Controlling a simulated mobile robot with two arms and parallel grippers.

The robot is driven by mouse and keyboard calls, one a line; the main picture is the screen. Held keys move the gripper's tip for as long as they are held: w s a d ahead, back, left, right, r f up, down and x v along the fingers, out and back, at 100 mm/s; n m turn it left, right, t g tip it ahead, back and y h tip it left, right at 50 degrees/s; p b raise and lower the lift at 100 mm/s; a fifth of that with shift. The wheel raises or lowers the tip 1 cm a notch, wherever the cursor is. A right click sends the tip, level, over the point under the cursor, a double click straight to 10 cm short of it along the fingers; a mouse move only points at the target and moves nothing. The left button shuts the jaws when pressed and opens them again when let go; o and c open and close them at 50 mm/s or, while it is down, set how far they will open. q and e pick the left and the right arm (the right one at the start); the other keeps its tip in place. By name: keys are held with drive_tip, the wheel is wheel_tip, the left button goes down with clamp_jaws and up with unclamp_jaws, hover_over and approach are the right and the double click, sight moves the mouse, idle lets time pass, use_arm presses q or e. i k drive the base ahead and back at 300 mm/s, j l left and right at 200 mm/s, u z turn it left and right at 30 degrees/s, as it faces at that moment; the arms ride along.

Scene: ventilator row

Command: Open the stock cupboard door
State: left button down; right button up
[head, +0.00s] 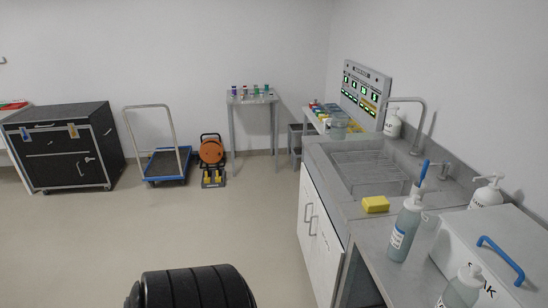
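No cupboard is readably marked as the stock cupboard, so I cannot tell which one it is. White cupboard doors (318,236) with upright bar handles (309,218) are under the sink counter at the right, and they look shut. A dark cabinet (66,147) with metal edges stands against the back wall at the left; its front also looks shut. Neither of my grippers shows in the head view.
A blue-edged trolley (166,165), an orange cable reel (212,152) and a small table (253,99) stand along the back wall. The sink (370,172) and several bottles are on the right counter. The middle floor is clear; a black ribbed shape (192,289) fills the bottom edge.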

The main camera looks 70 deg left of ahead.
sight(308, 195)
drive_tip(key=u, duration=1.85)
drive_tip(key=i+j, duration=0.1)
